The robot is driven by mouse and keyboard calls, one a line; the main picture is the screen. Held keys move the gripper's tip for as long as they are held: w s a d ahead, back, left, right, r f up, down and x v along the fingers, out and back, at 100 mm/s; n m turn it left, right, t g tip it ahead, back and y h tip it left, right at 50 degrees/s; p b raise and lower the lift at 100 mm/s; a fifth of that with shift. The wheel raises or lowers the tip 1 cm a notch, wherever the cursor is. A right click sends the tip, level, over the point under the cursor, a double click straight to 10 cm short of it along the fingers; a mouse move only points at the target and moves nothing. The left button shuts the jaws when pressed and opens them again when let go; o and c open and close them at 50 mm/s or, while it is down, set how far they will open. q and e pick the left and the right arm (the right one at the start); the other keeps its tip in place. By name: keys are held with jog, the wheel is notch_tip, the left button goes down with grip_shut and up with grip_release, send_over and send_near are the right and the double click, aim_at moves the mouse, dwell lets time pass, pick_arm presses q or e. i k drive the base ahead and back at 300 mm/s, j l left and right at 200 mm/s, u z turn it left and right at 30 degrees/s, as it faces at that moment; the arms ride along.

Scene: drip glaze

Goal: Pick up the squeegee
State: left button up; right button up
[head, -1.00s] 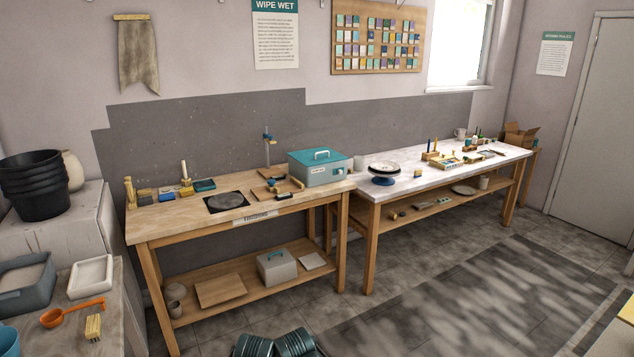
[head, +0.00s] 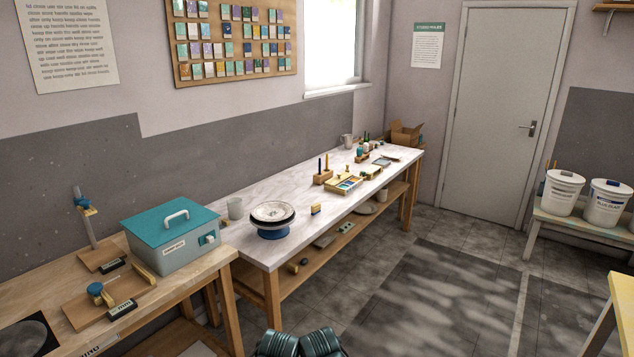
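I cannot make out a squeegee for certain. On the wooden bench (head: 160,302) at the left, small tools lie on and beside wooden boards: a blue-and-wood tool (head: 98,290) and dark labelled blocks (head: 121,309). On the marble-topped table (head: 228,236) there is a small yellow-and-black block (head: 315,209) near the front edge, and several small tools lie too far off to tell apart. Neither gripper is in view. Only dark green ribbed parts, seemingly my own, show at the bottom edge.
A teal-lidded box (head: 172,238) stands on the wooden bench. A turntable (head: 272,220) and a wooden tray of tools (head: 345,184) stand on the marble table. White buckets (head: 563,192) stand on a low bench at right. The floor (head: 450,290) before the tables is clear.

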aim_at(316, 208)
jog(key=i+z, duration=0.35)
jog(key=i, duration=1.35)
jog(key=j+z, duration=0.25)
jog(key=j, duration=0.6)
jog(key=k+j+z, duration=0.1)
jog(key=j+z, duration=0.15)
jog(key=j, duration=0.6)
